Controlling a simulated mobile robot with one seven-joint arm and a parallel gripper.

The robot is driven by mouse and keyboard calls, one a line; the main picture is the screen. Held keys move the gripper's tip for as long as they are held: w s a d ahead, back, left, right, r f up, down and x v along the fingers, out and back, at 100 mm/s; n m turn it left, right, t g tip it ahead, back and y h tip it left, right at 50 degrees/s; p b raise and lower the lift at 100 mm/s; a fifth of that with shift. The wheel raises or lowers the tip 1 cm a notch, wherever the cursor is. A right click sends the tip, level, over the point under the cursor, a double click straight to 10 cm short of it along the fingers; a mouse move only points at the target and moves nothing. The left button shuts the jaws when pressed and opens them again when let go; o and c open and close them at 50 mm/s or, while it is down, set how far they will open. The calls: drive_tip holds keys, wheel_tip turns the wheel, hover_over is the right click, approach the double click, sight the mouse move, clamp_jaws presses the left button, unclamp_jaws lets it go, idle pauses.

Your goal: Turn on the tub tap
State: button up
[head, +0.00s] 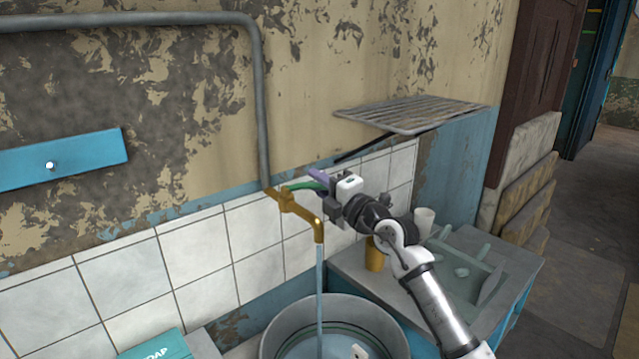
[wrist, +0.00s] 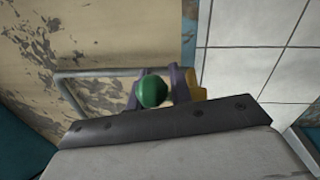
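The brass tub tap (head: 290,205) sticks out from the tiled wall, and a stream of water (head: 319,290) runs from its spout. Its green handle (head: 303,186) points right, toward my gripper (head: 319,181). In the wrist view the round end of the green handle (wrist: 153,91) lies between the two purple fingers of my gripper (wrist: 155,90). The fingers stand close on both sides of it. The handle end hides part of the gap, so I cannot tell whether they press on it. A little brass shows behind the right finger.
The round metal tub (head: 280,318) stands under the spout. A wire rack (head: 410,114) juts from the wall above my arm. A sink counter (head: 520,265) with a white cup (head: 424,220) and a yellow-brown container (head: 374,256) is to the right. A grey pipe (head: 262,110) runs down to the tap.

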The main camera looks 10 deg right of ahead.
drive_tip(key=shift+o, duration=1.2)
drive_tip(key=shift+s, duration=0.1)
drive_tip(key=b+v, duration=0.5)
drive_tip(key=v, duration=0.8)
drive_tip(key=shift+s, duration=0.3)
